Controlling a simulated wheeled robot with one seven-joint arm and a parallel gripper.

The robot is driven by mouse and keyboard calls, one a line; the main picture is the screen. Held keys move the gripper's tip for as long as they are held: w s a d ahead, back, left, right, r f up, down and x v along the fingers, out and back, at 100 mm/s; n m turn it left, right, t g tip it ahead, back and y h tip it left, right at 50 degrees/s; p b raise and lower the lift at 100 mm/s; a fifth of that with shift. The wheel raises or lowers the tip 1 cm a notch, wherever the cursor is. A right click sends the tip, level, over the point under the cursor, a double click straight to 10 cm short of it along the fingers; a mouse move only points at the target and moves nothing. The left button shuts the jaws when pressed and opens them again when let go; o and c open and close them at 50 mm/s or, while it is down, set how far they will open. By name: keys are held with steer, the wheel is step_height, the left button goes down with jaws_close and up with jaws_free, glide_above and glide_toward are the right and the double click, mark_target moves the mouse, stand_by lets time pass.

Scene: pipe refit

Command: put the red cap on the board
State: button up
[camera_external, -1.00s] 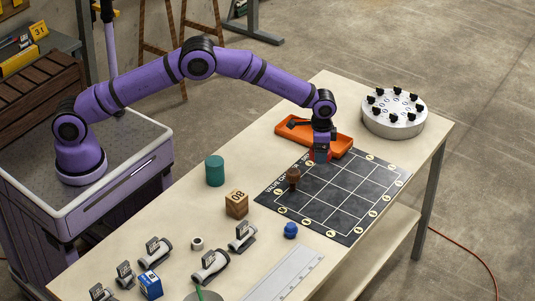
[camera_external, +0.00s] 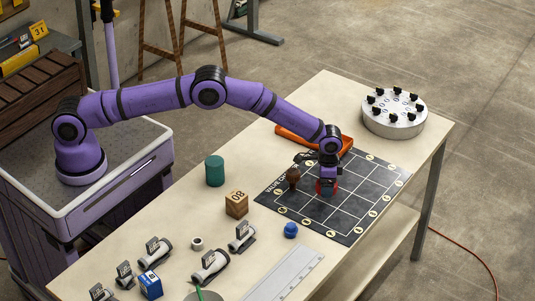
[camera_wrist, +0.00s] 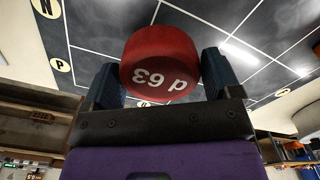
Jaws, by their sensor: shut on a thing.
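My gripper (camera_external: 327,184) is shut on the red cap (camera_external: 327,190) over the black board (camera_external: 345,226) with its white grid. In the wrist view the red cap (camera_wrist: 160,62) sits between my two dark fingers and shows white marks that look like "p 63". Part of the board's grid (camera_wrist: 95,22) shows behind it. From the outside view I cannot tell whether the cap touches the board or hangs just above it. My gripper hides the squares behind it.
A brown knobbed piece (camera_external: 293,178) stands on the board left of my gripper. An orange tray (camera_external: 290,133) lies behind. A blue cap (camera_external: 291,230), a wooden block (camera_external: 237,204), a green cylinder (camera_external: 215,171) and a round white holder (camera_external: 393,116) stand around it. The board's right part is clear.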

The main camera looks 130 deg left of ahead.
steer(key=shift+f, duration=2)
steer(key=o, duration=0.8)
steer(key=shift+f, duration=0.1)
steer(key=shift+c, duration=0.2)
step_height(320, 180, up, 12)
steer(key=shift+r, duration=0.1)
